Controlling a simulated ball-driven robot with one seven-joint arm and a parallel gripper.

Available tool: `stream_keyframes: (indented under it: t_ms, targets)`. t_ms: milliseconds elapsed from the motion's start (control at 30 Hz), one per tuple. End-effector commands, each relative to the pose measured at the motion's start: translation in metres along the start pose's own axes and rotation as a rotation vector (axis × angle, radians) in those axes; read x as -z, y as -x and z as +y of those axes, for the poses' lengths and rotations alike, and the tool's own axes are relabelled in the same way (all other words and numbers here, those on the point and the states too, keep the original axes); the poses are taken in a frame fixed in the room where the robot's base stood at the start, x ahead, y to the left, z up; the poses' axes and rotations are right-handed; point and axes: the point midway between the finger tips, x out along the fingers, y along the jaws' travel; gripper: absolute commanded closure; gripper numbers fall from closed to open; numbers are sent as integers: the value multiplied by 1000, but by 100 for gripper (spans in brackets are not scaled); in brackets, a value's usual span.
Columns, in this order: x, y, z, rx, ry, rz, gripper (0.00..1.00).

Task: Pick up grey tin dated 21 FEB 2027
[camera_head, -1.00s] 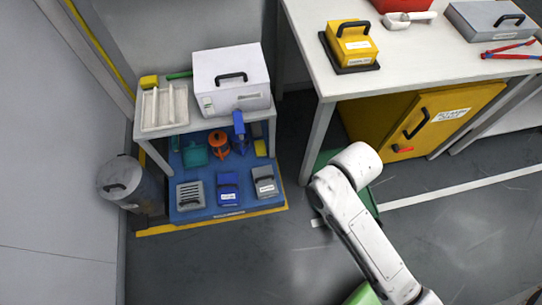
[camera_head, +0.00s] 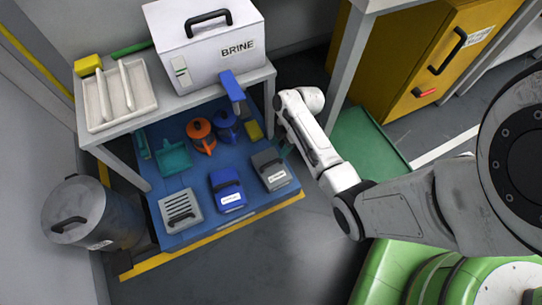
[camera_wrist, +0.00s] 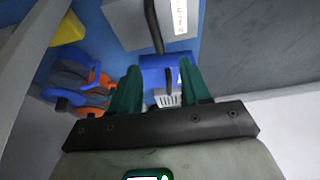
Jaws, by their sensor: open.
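A grey tin (camera_head: 269,170) with a dark handle and a white label stands at the right front of the blue lower shelf; its date is too small to read. In the wrist view the grey tin (camera_wrist: 128,22) is at the top, beyond my fingertips, its label turned sideways. My gripper (camera_wrist: 159,68) is open and empty, its green fingers pointing toward the shelf. A blue tin (camera_wrist: 155,66) shows partly between the fingers, farther off; in the head view the blue tin (camera_head: 227,190) stands left of the grey one. The head view mostly hides my gripper behind my arm.
A vented grey box (camera_head: 180,211) stands left of the blue tin. Orange (camera_head: 201,136) and blue (camera_head: 226,126) items and a teal scoop (camera_head: 174,156) lie behind. The upper shelf with a BRINE box (camera_head: 205,45) overhangs the back. A metal bin (camera_head: 92,215) stands left.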

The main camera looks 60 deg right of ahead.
Motion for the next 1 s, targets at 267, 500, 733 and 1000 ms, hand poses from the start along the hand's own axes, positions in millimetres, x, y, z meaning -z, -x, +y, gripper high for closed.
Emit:
stream_keyframes:
  t_ms: [267,500,733,1000]
  targets:
    - [-12,-18,4,-2,31,8,53]
    - [-13,-54,4,-1,30,7,53]
    - [-12,-74,4,-3,30,7,53]
    - [-11,-109,5,-2,30,7,53]
